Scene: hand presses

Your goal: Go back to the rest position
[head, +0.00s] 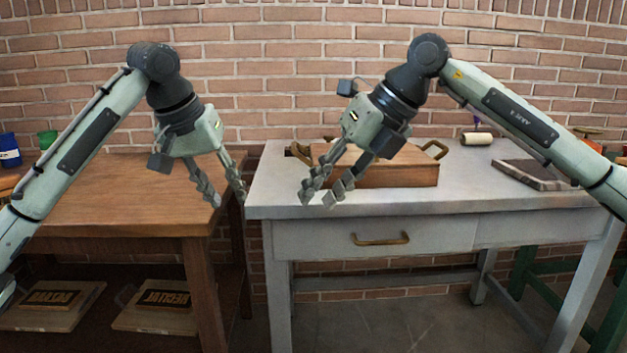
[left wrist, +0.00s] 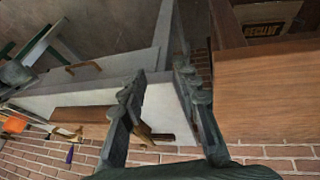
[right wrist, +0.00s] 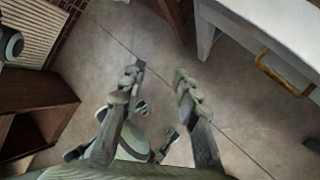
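My left gripper (head: 228,203) hangs in the air in front of the gap between the wooden table and the grey table. Its fingers are spread with nothing between them, as the left wrist view (left wrist: 160,95) also shows. My right gripper (head: 318,201) hangs in the air near the front left of the grey table. Its fingers are apart and empty, and the right wrist view (right wrist: 158,80) shows bare floor and part of my own body beyond them.
A wooden box (head: 385,175) with brass handles stands on the grey table (head: 480,203). A roller (head: 477,139) and a dark flat slab (head: 535,174) lie to its right. The wooden table (head: 120,210) at left has a bare top, with two lettered boards (head: 160,307) on its lower shelf.

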